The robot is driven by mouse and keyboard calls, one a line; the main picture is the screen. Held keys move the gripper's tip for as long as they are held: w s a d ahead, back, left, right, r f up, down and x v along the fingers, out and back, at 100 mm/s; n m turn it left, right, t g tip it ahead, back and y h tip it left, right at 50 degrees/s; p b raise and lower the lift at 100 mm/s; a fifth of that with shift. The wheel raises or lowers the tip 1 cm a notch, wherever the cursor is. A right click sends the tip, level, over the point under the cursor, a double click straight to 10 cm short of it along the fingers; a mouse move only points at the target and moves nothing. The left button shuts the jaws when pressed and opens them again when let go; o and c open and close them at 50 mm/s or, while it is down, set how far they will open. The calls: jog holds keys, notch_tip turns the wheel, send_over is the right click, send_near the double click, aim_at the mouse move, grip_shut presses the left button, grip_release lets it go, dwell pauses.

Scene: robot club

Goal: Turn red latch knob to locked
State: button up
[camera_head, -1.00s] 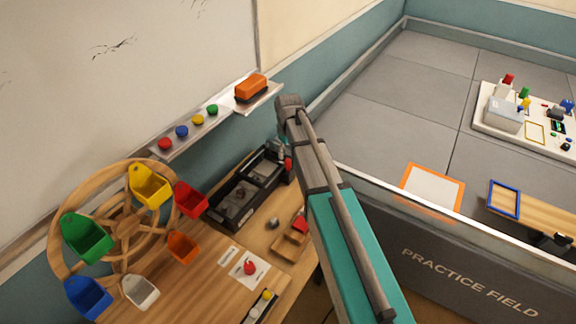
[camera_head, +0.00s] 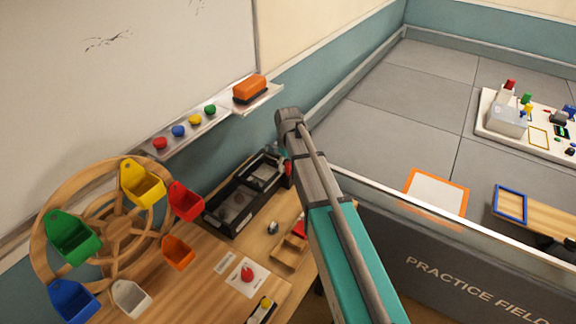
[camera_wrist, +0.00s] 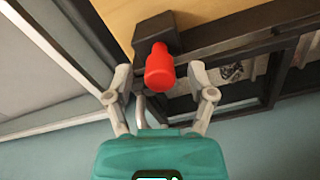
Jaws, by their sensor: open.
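The red latch knob (camera_wrist: 160,68) sticks out from a dark block (camera_wrist: 155,33) on the black latch frame (camera_wrist: 235,40) in the wrist view. My gripper (camera_wrist: 161,82) is open, with one grey finger on each side of the knob's near end. Gaps show between the knob and both fingers, and I see no contact. In the head view, the black frame (camera_head: 222,220) lies at the back of the wooden table, and a bit of red shows at its right end beside my arm. My arm hides most of the gripper there.
A wooden wheel with coloured bins (camera_head: 142,184) stands at the left. A red button on a white card (camera_head: 247,275) and a small wooden tray (camera_head: 288,260) are on the table near my arm. A wall ledge (camera_head: 185,140) with coloured magnets and an orange eraser (camera_head: 249,89) is behind.

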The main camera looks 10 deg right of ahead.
grip_shut()
dwell(0.3)
jog(key=shift+m, duration=0.8)
grip_release()
